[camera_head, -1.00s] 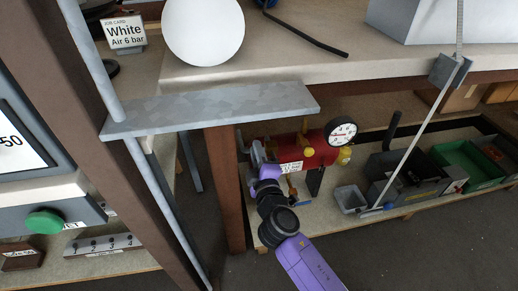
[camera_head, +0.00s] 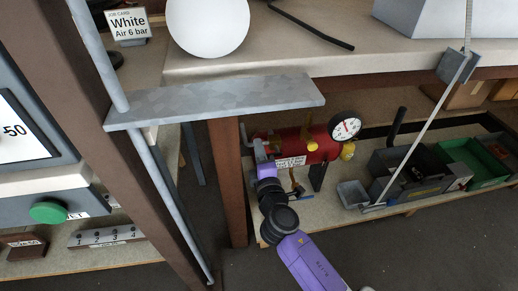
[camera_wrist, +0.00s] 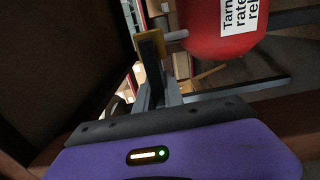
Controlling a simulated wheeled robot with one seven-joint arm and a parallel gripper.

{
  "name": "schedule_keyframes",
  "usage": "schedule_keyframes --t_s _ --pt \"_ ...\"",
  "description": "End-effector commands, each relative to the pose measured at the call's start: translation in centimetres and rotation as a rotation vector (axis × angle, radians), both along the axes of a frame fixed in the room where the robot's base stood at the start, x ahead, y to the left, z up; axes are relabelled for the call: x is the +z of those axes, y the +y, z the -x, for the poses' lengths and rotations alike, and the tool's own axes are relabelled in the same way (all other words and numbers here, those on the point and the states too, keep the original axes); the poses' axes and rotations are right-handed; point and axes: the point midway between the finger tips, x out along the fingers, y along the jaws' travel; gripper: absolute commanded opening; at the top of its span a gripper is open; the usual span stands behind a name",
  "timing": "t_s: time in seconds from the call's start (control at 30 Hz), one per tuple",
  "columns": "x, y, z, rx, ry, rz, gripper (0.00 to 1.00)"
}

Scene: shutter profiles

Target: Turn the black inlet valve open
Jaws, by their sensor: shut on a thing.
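A red air tank (camera_head: 318,145) lies on the lower shelf, with a white label and a round gauge (camera_head: 345,128). My gripper (camera_head: 262,150) is at the tank's left end, at the end of my purple arm. In the wrist view my grey fingers (camera_wrist: 153,70) are closed around a dark piece, seemingly the black inlet valve's handle (camera_wrist: 152,45). A yellow part (camera_wrist: 138,40) sits right beside it, and a short grey pipe runs from there to the red tank (camera_wrist: 222,38). The fingers hide most of the handle, so its angle is unclear.
A wooden post (camera_head: 232,185) stands close left of my gripper, under a grey metal ledge (camera_head: 215,100). An orange-yellow lever (camera_head: 296,184) hangs below the tank. Grey and green bins (camera_head: 470,160) stand to the right. The floor in front is clear.

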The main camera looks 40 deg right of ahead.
Motion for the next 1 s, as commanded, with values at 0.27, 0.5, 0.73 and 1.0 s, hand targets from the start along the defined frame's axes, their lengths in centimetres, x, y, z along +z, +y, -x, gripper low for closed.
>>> schedule_keyframes --t_s 0.27,0.5,0.73,1.0 --pt "-0.2 0.1 0.0 0.002 0.004 0.0 0.34" --pt "-0.1 0.1 0.0 0.001 0.001 -0.001 0.35" --pt "-0.2 0.8 1.1 0.001 0.004 -0.001 0.35" --pt "-0.2 3.3 4.7 0.003 0.004 -0.001 0.35"
